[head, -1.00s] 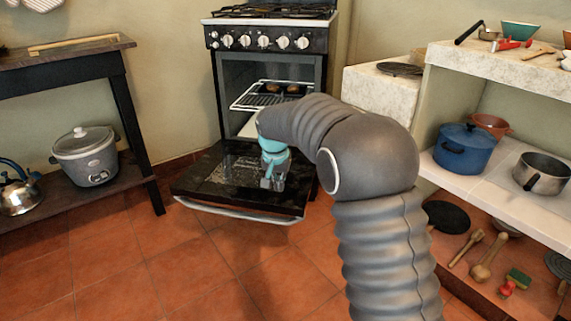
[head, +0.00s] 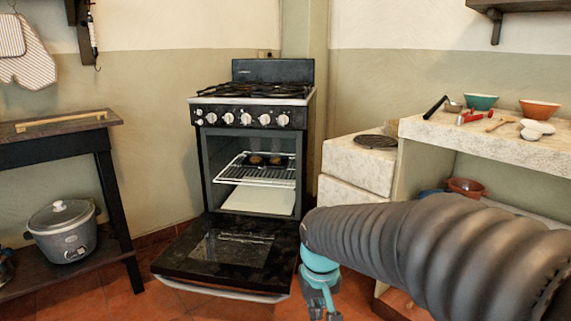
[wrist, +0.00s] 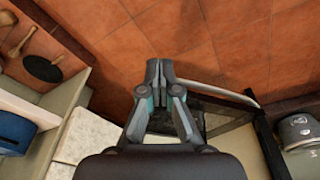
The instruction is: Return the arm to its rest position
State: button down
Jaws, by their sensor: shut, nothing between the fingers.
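My gripper (head: 322,308) hangs at the end of my grey arm in the lower right of the head view, with its tip near the bottom edge. In the wrist view my gripper (wrist: 160,68) has its fingers together, with nothing between them, and points at the red tile floor (wrist: 215,45). In the head view it is to the right of the lowered oven door (head: 232,250), apart from it.
The oven (head: 255,130) stands open, with dark round items on a tray on its rack (head: 262,175). A stone shelf (head: 480,135) with bowls and utensils is at right. A dark table (head: 60,138) with a slow cooker (head: 64,232) below is at left.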

jog(key=s+d+r+m+t+p, duration=0.1)
jog(key=s+d+r, duration=0.3)
jog(key=s, duration=0.4)
jog(key=s+d+r+m+t+p, duration=0.1)
jog(key=s+d+r+t+p, duration=0.1)
jog(key=s+d+r, duration=0.3)
jog(key=s+r, duration=0.1)
jog(key=s, duration=0.2)
jog(key=shift+d+t, duration=0.25)
jog(key=shift+t, duration=0.15)
